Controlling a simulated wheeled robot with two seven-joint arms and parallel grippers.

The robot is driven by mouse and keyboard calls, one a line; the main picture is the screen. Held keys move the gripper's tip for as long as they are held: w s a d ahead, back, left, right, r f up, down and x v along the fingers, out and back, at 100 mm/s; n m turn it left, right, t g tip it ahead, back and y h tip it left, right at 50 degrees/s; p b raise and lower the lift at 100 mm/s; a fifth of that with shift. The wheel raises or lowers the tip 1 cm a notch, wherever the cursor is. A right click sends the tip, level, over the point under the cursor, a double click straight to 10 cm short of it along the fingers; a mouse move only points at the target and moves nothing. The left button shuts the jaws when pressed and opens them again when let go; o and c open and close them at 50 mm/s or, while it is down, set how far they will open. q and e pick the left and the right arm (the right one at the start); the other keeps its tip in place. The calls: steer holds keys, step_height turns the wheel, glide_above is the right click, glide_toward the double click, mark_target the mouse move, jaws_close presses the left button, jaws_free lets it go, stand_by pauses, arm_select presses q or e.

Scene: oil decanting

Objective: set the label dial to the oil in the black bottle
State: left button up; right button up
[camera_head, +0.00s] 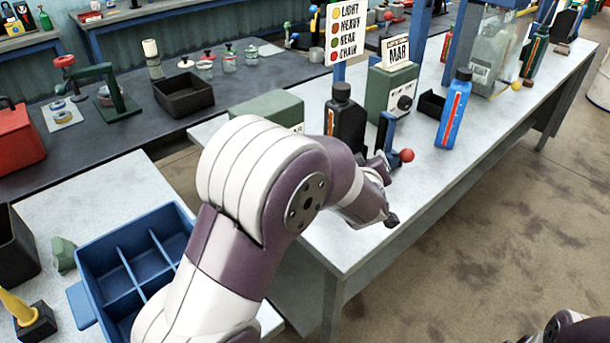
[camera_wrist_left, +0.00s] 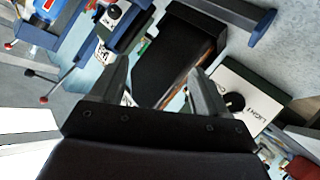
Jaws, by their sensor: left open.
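The black bottle (camera_head: 345,118) stands upright on the pale bench, just behind my left gripper (camera_head: 386,200). In the left wrist view the black bottle (camera_wrist_left: 180,52) has an orange stripe on its side, but its label text is not readable. My left gripper (camera_wrist_left: 157,72) is open, and the bottle shows beyond and between its fingers, with no clear contact. A white-faced box with a black dial (camera_wrist_left: 234,101) is to the right there and reads LIGHT. In the head view a green box (camera_head: 270,108) is partly hidden by my left arm. My right gripper is not in view.
A sign (camera_head: 342,33) lists LIGHT, HEAVY, GEAR and CHAIN. A green machine (camera_head: 392,88) with a knob and a MAR card stands behind a red-balled lever (camera_head: 406,155). A blue bottle (camera_head: 454,108) stands to the right. A blue divided crate (camera_head: 135,262) is at lower left.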

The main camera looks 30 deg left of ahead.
arm_select(q)
steer(key=a+f+n+y+b, duration=0.1)
steer(key=n+y, duration=0.1)
steer(key=a+f+n+y+b, duration=0.1)
steer(key=n+y+b, duration=0.1)
steer(key=a+f+n+y+b, duration=0.1)
steer(key=n+y+b, duration=0.1)
steer(key=n+y, duration=0.1)
steer(key=shift+w+a+g, duration=0.1)
steer(key=shift+a+g, duration=0.2)
steer(key=shift+a, duration=0.05)
steer(key=s+n+g+y+b, duration=0.1)
steer(key=n+y, duration=0.1)
steer(key=s+a+f+n+g+y, duration=0.1)
steer(key=s+n+g, duration=0.1)
steer(key=s+f+n+g+y+b, duration=0.1)
steer(key=n+g+y, duration=0.1)
steer(key=shift+s+a+y+b, duration=0.25)
steer(key=shift+a+y+b, duration=0.05)
steer(key=shift+a+b, duration=0.1)
steer(key=shift+n+g, duration=0.3)
steer(key=x, duration=1.2)
steer(key=shift+s+a+r+b, duration=0.1)
steer(key=shift+a+r+b, duration=0.1)
steer(key=shift+a+b, duration=0.1)
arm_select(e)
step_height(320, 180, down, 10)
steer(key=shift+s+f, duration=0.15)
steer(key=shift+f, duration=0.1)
